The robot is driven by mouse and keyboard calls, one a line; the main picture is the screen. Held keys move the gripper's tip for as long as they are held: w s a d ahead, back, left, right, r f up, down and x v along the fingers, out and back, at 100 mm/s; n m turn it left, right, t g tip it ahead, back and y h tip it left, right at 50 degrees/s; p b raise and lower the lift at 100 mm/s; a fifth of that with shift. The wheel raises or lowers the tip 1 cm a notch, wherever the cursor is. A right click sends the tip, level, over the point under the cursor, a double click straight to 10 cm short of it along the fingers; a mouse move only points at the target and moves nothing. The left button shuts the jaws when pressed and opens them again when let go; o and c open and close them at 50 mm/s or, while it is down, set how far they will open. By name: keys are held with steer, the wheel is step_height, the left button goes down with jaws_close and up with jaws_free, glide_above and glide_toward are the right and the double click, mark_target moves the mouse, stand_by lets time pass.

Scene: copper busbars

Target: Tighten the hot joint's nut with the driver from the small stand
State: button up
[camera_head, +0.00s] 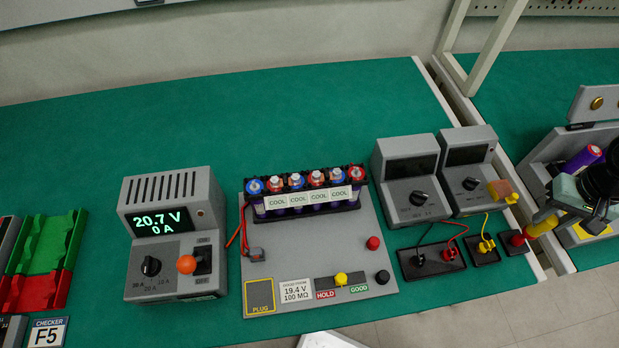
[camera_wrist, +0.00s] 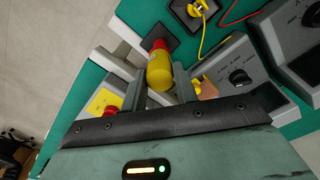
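The driver is a yellow, rounded handle (camera_wrist: 159,74), pointing away from the wrist camera toward a small red holder (camera_wrist: 158,45) on a dark base. In the head view the yellow handle (camera_head: 543,225) is at the right, beside the red holder (camera_head: 516,239). My gripper (camera_wrist: 159,75) has a finger on each side of the handle; whether they press on it is unclear. The battery pack (camera_head: 305,205) has red and blue cell tops and several labels reading COOL. No joint visibly reads hot, and I cannot make out the nut.
A meter showing 20.7 V and 0 A (camera_head: 175,240) stands left of the pack's grey board (camera_head: 257,280). Two dark-screened meters (camera_head: 411,185) (camera_head: 468,172) stand between pack and gripper. Wired black pads (camera_head: 431,261) lie before them. The green mat behind is clear.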

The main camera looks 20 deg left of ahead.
jaws_close()
steer(key=shift+r+p, duration=2.15)
steer(key=shift+r, duration=0.4)
